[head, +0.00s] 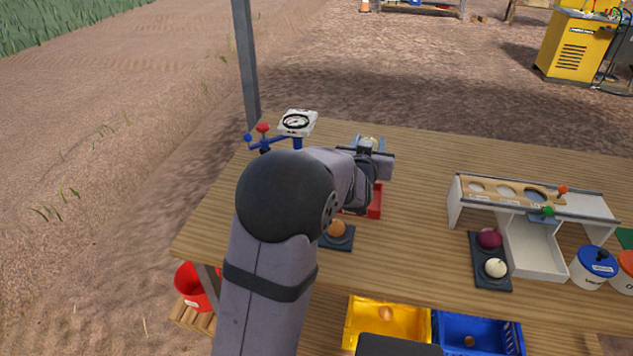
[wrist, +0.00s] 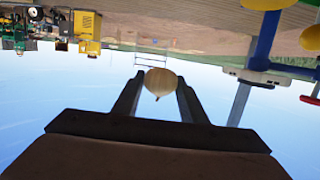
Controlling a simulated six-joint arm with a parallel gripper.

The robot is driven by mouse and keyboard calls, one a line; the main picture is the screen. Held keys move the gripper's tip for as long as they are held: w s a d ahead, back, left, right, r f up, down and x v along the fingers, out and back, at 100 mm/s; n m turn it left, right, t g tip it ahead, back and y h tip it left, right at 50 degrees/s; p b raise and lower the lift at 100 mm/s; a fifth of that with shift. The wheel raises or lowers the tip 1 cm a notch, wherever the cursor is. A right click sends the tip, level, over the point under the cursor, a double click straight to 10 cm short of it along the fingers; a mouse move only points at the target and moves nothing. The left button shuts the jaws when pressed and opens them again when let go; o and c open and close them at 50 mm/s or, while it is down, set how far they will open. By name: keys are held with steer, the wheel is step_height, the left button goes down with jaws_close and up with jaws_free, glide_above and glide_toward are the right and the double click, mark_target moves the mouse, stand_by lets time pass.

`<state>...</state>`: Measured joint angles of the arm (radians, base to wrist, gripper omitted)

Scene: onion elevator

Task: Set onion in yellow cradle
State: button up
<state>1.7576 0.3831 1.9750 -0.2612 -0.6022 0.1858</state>
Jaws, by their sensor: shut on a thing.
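My gripper (head: 369,143) is raised above the wooden table near its back left, beyond my arm. In the wrist view my gripper (wrist: 160,88) is shut on a pale yellow onion (wrist: 161,82), held between its two fingertips. In the head view the onion is only a small pale spot at the fingertips. I do not clearly make out a yellow cradle. Yellow parts (wrist: 268,4) show at the top right of the wrist view, near a blue post (wrist: 265,42); I cannot tell whether they are the cradle.
A white dial scale (head: 297,122) stands left of my gripper, with blue and red parts beside it. A red tray (head: 375,201) and a dark tray with a brown onion (head: 336,229) are partly behind my arm. A sizing rack (head: 535,198) stands right. The table's back middle is clear.

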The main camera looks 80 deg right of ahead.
steer(key=w+d+r+n+t+y+b, duration=0.15)
steer(key=w+d+r+n+t, duration=0.25)
steer(key=w+r+n+t, duration=0.45)
steer(key=w+a+f+n+t+y, duration=0.1)
steer(key=w+f+n+t+y, duration=0.1)
steer(key=w+t+y, duration=0.2)
steer(key=shift+w+f, duration=0.35)
steer(key=shift+w, duration=0.4)
step_height(320, 180, down, 18)
steer(key=shift+f, duration=0.1)
stand_by(0.6)
